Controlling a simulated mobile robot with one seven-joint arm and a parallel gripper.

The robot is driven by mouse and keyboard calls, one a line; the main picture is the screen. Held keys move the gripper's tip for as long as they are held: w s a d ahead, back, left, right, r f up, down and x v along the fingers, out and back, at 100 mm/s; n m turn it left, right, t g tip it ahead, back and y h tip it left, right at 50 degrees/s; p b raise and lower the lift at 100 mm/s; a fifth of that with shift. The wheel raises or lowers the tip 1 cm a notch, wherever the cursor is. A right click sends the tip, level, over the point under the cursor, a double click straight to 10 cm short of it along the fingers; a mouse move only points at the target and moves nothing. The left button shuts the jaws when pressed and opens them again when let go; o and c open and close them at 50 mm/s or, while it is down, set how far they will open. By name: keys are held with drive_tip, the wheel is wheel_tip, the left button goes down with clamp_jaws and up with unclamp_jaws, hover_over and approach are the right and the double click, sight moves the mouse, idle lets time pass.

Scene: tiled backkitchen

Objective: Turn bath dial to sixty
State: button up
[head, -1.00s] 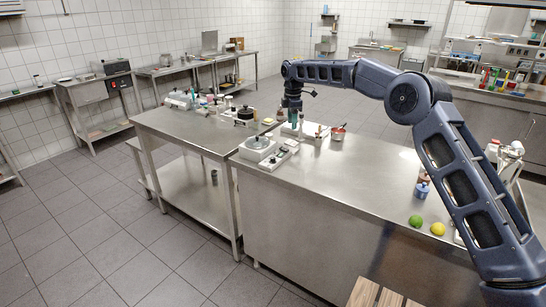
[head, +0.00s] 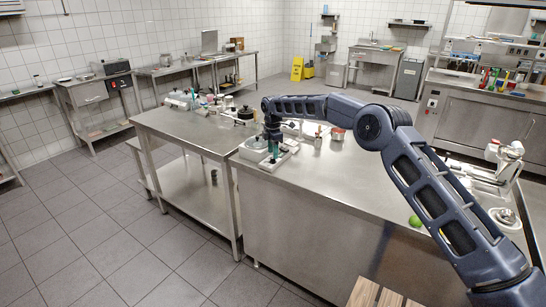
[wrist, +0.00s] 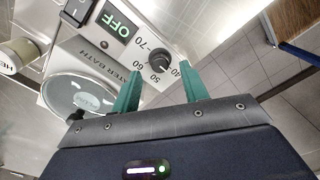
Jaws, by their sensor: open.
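The water bath (wrist: 75,55) is a pale unit with a round lid and a lit display reading OFF; in the head view the bath (head: 247,151) stands at the left end of the steel counter. Its black dial (wrist: 158,62) shows in the wrist view, ringed by the marks 40, 50, 60 and 70. I cannot make out the dial's pointer. My gripper (wrist: 160,72) is open, its green fingers either side of the dial in the picture; I cannot tell whether they touch it. In the head view my gripper (head: 272,150) hangs over the bath's front and hides the dial.
A red-topped container (head: 338,134) and a small pot (head: 318,141) stand right of the bath. A green lime (head: 415,221) lies near the counter's front edge. The middle of the counter (head: 330,185) is clear. A second table (head: 185,125) with bottles adjoins at left.

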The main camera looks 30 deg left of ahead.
sight(273, 160)
drive_tip(key=shift+f, duration=1.5)
clamp_jaws()
